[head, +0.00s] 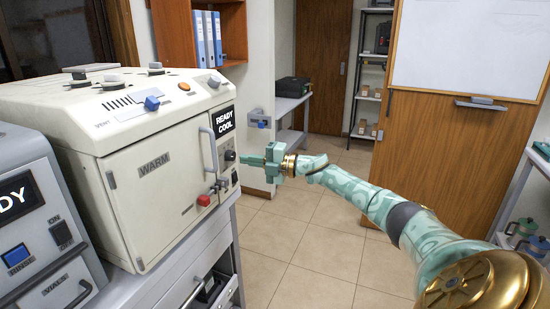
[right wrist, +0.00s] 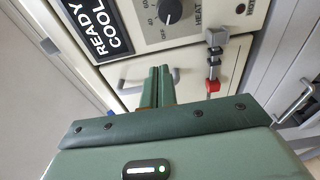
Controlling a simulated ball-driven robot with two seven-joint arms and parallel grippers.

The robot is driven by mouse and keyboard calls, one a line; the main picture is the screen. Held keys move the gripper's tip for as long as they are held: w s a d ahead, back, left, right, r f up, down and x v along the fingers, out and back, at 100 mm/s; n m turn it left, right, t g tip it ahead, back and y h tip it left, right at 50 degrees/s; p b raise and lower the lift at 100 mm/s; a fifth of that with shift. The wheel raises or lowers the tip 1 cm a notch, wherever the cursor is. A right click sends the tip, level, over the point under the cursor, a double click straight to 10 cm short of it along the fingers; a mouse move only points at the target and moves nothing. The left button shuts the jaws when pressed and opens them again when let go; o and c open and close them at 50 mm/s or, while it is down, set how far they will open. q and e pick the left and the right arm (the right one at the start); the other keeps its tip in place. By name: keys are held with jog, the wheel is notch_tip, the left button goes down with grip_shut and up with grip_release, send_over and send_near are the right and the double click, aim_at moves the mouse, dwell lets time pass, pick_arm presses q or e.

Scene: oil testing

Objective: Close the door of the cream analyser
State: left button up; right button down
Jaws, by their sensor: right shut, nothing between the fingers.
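The cream analyser (head: 70,110) stands on a bench at the left of the head view. Its front door (head: 155,185), labelled WARM, looks flush with the body or nearly so; I cannot tell whether it is latched. A grey bar handle (head: 209,150) stands upright at the door's right edge, with a red-knobbed lever (head: 205,199) below. My right gripper (head: 244,160) is shut and empty, just right of the analyser's control strip. In the right wrist view its fingers (right wrist: 158,88) point toward the analyser front, beside the red-tipped lever (right wrist: 213,82). My left gripper is out of view.
A grey machine (head: 40,220) stands left of the analyser. The display reading READY COOL (head: 224,121) and a dial (right wrist: 168,18) are on the control strip. The tiled floor (head: 310,250) is open; a wooden partition with a whiteboard (head: 470,45) stands behind my right arm.

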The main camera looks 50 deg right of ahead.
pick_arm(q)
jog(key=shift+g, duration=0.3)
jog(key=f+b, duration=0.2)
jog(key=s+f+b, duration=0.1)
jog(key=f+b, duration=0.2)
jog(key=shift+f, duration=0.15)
pick_arm(e)
jog(key=w+d, duration=0.1)
jog(key=d, duration=0.8)
jog(key=shift+w+f, duration=0.25)
jog(key=shift+w, duration=0.05)
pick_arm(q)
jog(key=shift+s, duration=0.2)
pick_arm(e)
jog(key=shift+r, duration=0.1)
